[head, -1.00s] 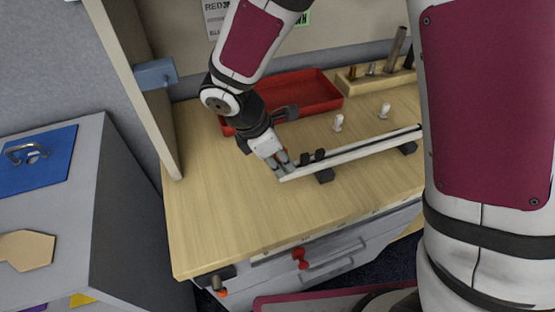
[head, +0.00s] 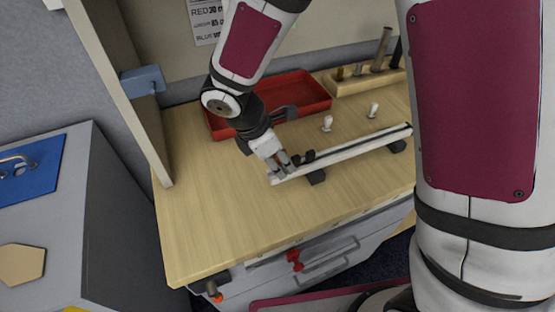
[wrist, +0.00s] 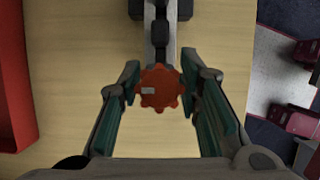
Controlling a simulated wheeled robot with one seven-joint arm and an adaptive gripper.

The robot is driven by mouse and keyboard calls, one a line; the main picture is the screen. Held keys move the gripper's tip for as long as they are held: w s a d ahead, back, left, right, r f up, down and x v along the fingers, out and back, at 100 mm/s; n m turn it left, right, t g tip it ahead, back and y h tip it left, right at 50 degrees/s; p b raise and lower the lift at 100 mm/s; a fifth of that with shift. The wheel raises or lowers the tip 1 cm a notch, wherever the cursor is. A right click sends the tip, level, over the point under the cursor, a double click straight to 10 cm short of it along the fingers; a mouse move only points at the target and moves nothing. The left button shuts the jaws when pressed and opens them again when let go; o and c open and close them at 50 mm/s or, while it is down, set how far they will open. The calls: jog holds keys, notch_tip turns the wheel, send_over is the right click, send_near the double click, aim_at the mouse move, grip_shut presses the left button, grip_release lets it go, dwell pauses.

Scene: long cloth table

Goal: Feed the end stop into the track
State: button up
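The end stop is an orange-red scalloped knob (wrist: 160,88) in the wrist view. My gripper (wrist: 160,82) has a fingertip on each side of it, seemingly closed on it. In the head view my gripper (head: 287,166) is over the near left end of the pale track (head: 350,149) and largely hides the end stop. In the wrist view the track (wrist: 150,50) runs away from the knob, lined up with it. Dark sliders (wrist: 160,28) sit on the track just beyond the knob. I cannot tell how far the stop is inside the track.
A red tray (head: 310,106) lies behind my gripper. Two small white pieces (head: 327,123) stand behind the track. A wooden block with upright pegs (head: 350,87) is at the back. The table (head: 220,220) is clear in front and left. A wooden side panel (head: 135,110) rises at left.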

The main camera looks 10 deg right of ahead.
dwell(0.3)
jog(key=v, duration=1.2)
jog(key=s+d+r+m+t+y, duration=0.1)
jog(key=s+d+r+m+y, duration=0.1)
jog(key=s+d+r+m, duration=0.3)
jog(key=s+d+r+m+t+y, duration=0.2)
jog(key=s+d+r+m, duration=0.3)
jog(key=s+d+m, duration=0.6)
jog(key=shift+d+r+m, duration=0.4)
jog(key=shift+d+m, duration=0.5)
jog(key=shift+m, duration=1.7)
